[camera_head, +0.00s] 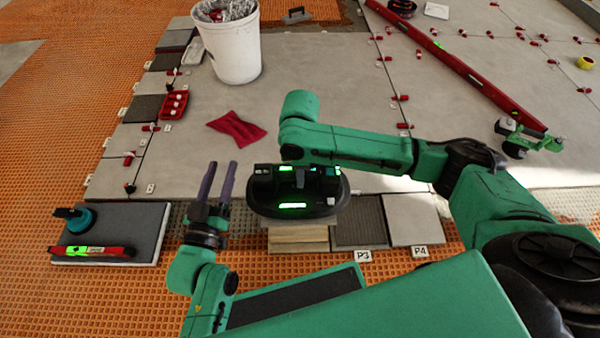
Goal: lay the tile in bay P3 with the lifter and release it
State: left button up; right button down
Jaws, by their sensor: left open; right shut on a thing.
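The lifter (285,197) is a black suction device with lit green displays. It sits above a beige stack (298,240), where a thin grey tile edge (300,223) shows under it. Whether that tile is attached to the lifter I cannot tell. My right gripper (299,178) is shut on the lifter's handle. Bay P3 (360,225) is a dark, textured rectangle just right of the stack, with its P3 label (363,256) in front. My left gripper (217,182) is open and empty, left of the lifter, its fingers pointing away from me.
A light grey tile (412,218) lies behind the P4 label (420,251). A grey slab (140,225) at left carries a red level (92,251) and a teal-and-black tool (74,217). A white bucket (228,50), red cloth (237,128) and long red bar (460,68) lie beyond.

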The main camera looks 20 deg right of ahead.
jog(key=shift+r+p, duration=0.3)
jog(key=shift+r, duration=0.05)
jog(key=shift+r+p, duration=0.6)
jog(key=shift+p, duration=0.3)
jog(key=shift+w+r+p, duration=0.1)
jog(key=shift+r+p, duration=0.5)
jog(key=shift+p, duration=0.2)
jog(key=shift+r+p, duration=1.15)
jog(key=shift+p, duration=0.5)
pick_arm(q)
jog(key=s+f+g+y, duration=0.1)
jog(key=s+f+g, duration=0.5)
jog(key=s, duration=0.4)
jog(key=shift+s+d+f+g, duration=0.15)
jog(key=shift+d+f+g, duration=0.2)
jog(key=shift+f, duration=0.55)
